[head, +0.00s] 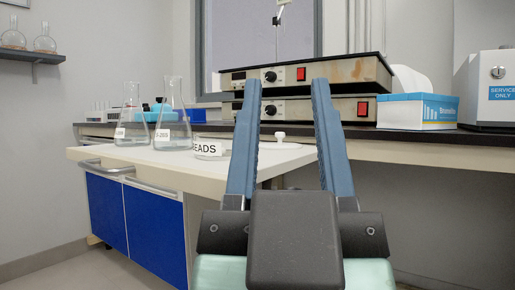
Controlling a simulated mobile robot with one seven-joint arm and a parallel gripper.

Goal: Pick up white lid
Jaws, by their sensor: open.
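A small white knob-topped piece, seemingly the white lid (280,137), shows on the white bench top (150,165), near its right end. My gripper (284,86) is in the foreground with its two blue fingers spread apart and nothing between them. The white piece appears beyond the fingers, in the gap between them, nearer the left finger. The gripper is apart from it. A low glass dish labelled "BEADS" (209,150) stands left of my left finger, partly covered by it.
Two conical flasks, one (172,125) beside another (131,120), stand left on the bench. Stacked hot plates (335,82) sit on the dark back counter behind my fingers. A blue-and-white box (417,111) is to their right. Blue cabinet doors (155,235) are under the bench.

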